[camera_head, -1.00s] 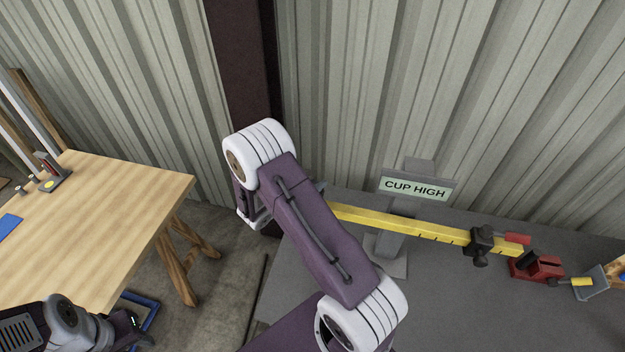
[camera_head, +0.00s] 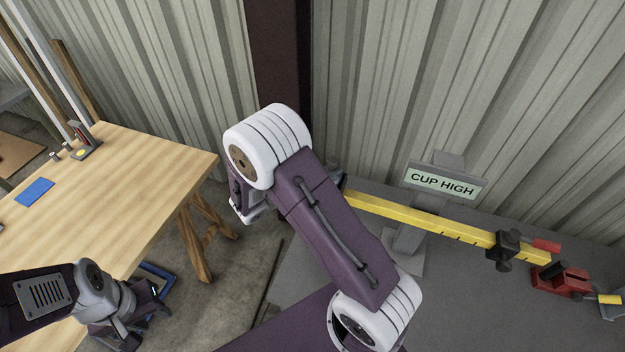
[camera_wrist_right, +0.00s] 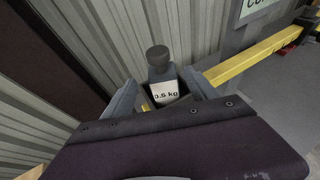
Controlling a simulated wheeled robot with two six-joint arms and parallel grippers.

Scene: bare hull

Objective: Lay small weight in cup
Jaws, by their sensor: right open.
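In the right wrist view a small dark weight (camera_wrist_right: 160,72) with a round knob and a white label, apparently "0.5 kg", stands between the fingers of my right gripper (camera_wrist_right: 160,93). The fingers are apart, one on each side of it. A dark cup (camera_wrist_right: 184,101) shows around the weight's lower part, by the end of the yellow beam (camera_wrist_right: 236,67); its bottom is hidden. In the head view my right arm hides the cup and weight. The beam (camera_head: 420,217) runs right from behind that arm. My left gripper (camera_head: 138,318) is low at the left, by the wooden table; its fingers are unclear.
A "CUP HIGH" sign (camera_head: 442,183) stands behind the beam on the grey bench (camera_head: 455,310). A black slider (camera_head: 503,250) and a red block (camera_head: 562,281) are at the beam's right end. The wooden table (camera_head: 130,185) is at left, with a blue pad (camera_head: 35,192).

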